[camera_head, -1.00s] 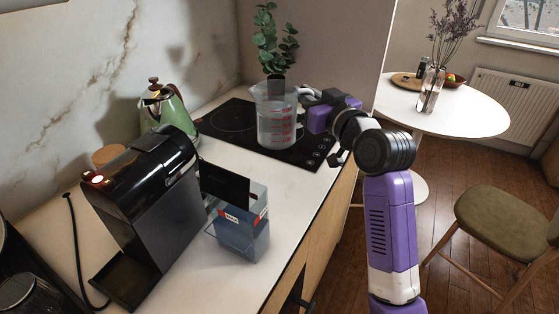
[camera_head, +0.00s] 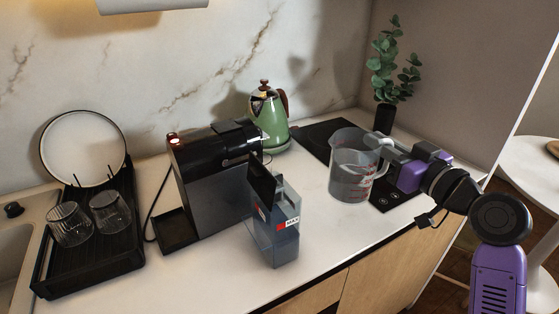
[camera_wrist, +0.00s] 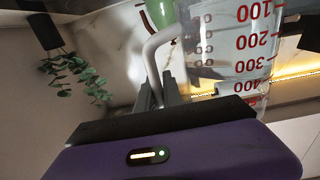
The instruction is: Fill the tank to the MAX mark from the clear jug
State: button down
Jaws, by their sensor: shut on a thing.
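The clear jug (camera_head: 352,178) with red markings stands upright at the cooktop's front-left edge, with clear liquid in it. I cannot tell whether its base touches the surface. My gripper (camera_head: 384,146) is shut on the jug's handle, on the jug's right side. In the wrist view the jug (camera_wrist: 222,45) appears upside down, its handle (camera_wrist: 152,55) between the fingers. The tank (camera_head: 284,240), a bluish clear box with a red and white MAX label (camera_head: 291,223), stands on the counter left of the jug. Its dark lid (camera_head: 262,181) is raised. Its liquid level is unclear.
The black coffee machine (camera_head: 213,175) stands just left of the tank. A green kettle (camera_head: 268,118) is behind, and a potted plant (camera_head: 385,118) is at the back right. A dish rack (camera_head: 92,240) with glasses and a plate is at left. Counter (camera_head: 315,225) between tank and jug is clear.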

jog(key=shift+r, duration=0.15)
jog(key=shift+s+a+r+n+p, duration=0.15)
jog(key=shift+a+r+n+p, duration=0.3)
jog(key=shift+r+n+p, duration=0.3)
jog(key=s+a+r+n+h+p, duration=0.1)
jog(key=s+a+r+n+p, duration=0.1)
jog(key=a+r+n+p, duration=0.3)
jog(key=shift+s+a+r+n+g+p, duration=0.2)
jog(key=shift+a+r+n+g+p, duration=0.25)
jog(key=shift+r, duration=0.8)
jog(key=shift+a, duration=0.15)
jog(key=shift+r, duration=0.25)
jog(key=shift+s+a+r+n+h+p, duration=0.25)
jog(key=shift+a+r+n+h+p, duration=0.3)
jog(key=shift+r+n, duration=0.25)
jog(key=shift+s+a+r+n+p, duration=0.1)
jog(key=shift+a+r+n+p, duration=0.25)
jog(key=shift+r+n, duration=0.05)
jog(key=shift+s+a+r+n+h+p, duration=0.3)
jog(key=shift+a+r+n+p, duration=0.1)
jog(key=shift+a+r+n, duration=0.45)
dwell(2.9)
